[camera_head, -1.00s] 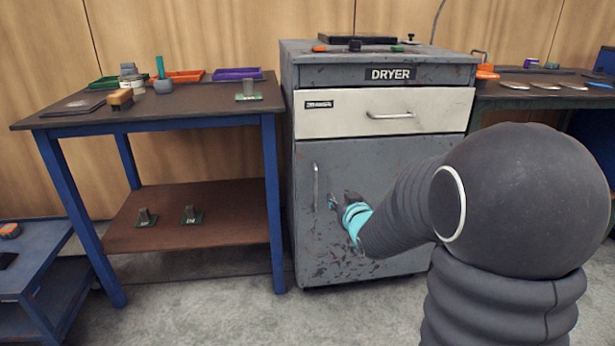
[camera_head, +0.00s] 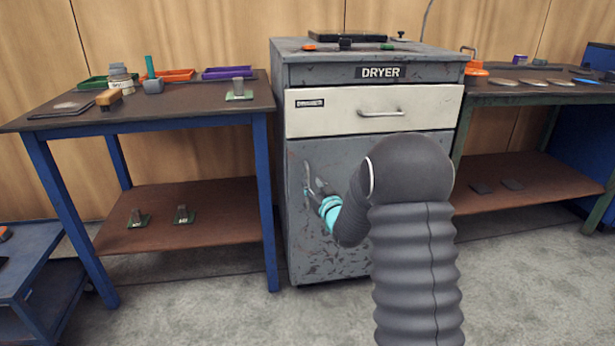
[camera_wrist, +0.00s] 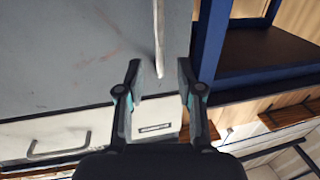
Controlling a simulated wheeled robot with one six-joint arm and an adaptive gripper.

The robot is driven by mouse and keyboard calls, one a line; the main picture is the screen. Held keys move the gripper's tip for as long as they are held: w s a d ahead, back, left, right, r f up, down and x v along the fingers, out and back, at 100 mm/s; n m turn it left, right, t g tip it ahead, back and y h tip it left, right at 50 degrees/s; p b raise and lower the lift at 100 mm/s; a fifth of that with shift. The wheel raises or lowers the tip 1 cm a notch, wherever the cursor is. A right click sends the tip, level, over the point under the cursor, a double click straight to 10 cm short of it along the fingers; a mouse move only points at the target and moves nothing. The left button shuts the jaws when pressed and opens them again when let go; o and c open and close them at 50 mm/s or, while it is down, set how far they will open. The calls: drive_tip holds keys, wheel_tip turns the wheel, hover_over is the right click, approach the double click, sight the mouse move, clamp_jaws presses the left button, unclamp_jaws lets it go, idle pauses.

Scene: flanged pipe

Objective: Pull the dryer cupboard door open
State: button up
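The dryer (camera_head: 370,60) stands between two benches, with a grey cupboard door (camera_head: 300,245) below a white drawer. The door looks shut, flush with the cabinet front. Its vertical bar handle (camera_head: 306,172) is at the door's left side, partly covered by my gripper (camera_head: 315,189). In the wrist view the handle (camera_wrist: 159,35) runs down between the two fingers of my gripper (camera_wrist: 158,76). The fingers are apart, with gaps on both sides of the bar. I cannot tell whether either finger touches it.
The white drawer (camera_head: 345,122) with its own handle (camera_head: 380,112) is above the door. A blue-legged bench (camera_head: 190,115) stands close on the left. Another bench (camera_head: 540,95) is on the right. The grey floor (camera_head: 230,315) in front is clear.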

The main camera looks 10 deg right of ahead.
sight(308, 178)
drive_tip(key=shift+w+a, duration=0.25)
drive_tip(key=shift+w, duration=1.05)
drive_tip(key=shift+w+a, duration=0.25)
drive_tip(key=shift+w, duration=1)
clamp_jaws()
